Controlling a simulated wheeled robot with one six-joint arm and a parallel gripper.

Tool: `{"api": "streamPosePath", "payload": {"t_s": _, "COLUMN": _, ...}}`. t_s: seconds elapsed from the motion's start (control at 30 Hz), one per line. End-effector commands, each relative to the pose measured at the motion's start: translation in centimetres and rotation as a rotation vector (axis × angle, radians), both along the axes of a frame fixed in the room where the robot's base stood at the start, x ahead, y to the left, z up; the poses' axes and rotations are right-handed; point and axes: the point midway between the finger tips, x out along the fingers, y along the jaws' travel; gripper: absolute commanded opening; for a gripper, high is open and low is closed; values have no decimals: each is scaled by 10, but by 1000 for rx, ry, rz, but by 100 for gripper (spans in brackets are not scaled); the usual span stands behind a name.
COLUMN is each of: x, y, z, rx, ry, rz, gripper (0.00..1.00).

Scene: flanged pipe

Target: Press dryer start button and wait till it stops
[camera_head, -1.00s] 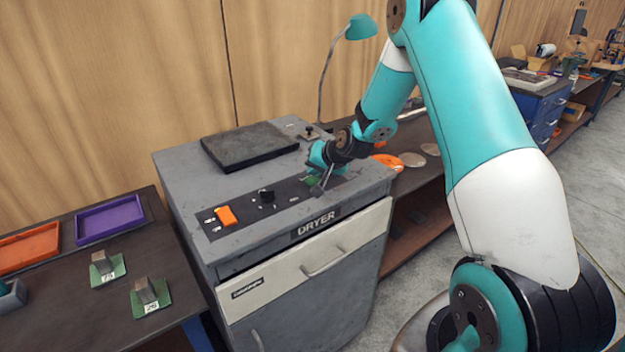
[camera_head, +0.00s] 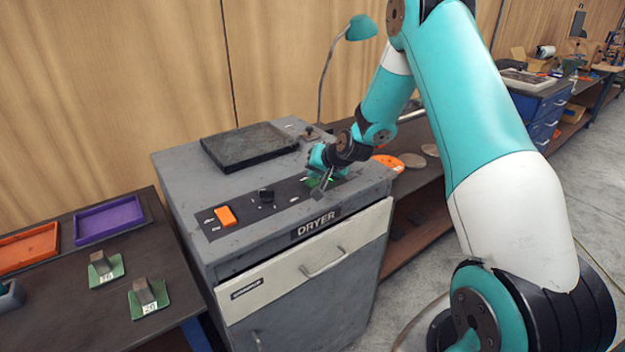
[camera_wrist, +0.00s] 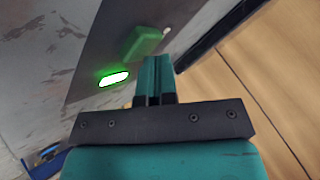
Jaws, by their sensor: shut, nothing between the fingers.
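The grey dryer (camera_head: 280,238) stands in the middle of the head view, with a dark control panel along its top front edge. My gripper (camera_head: 319,190) is at the right end of this panel, pointing down, and mostly hides the button there. In the wrist view, the green start button (camera_wrist: 143,43) lies just beyond the shut, empty fingers of my gripper (camera_wrist: 155,62). I cannot tell whether the fingertips touch it. Beside the button, a green indicator light (camera_wrist: 114,79) glows brightly.
A dark tray-like piece (camera_head: 248,147) sits on the dryer top. A desk lamp (camera_head: 361,27) stands behind. The left table holds a purple tray (camera_head: 108,219) and an orange tray (camera_head: 30,247).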

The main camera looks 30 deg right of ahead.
Motion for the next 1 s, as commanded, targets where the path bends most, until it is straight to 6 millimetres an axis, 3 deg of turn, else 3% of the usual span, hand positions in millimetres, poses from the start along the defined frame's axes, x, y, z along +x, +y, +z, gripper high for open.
{"api": "streamPosePath", "payload": {"t_s": 0.4, "x": 0, "y": 0, "z": 16, "rx": 0, "ry": 1, "rz": 0, "gripper": 0}}
{"api": "streamPosePath", "payload": {"t_s": 0.8, "x": 0, "y": 0, "z": 19, "rx": 0, "ry": 1, "rz": 0, "gripper": 0}}
{"api": "streamPosePath", "payload": {"t_s": 1.0, "x": 0, "y": 0, "z": 34, "rx": 0, "ry": 0, "rz": 0, "gripper": 0}}
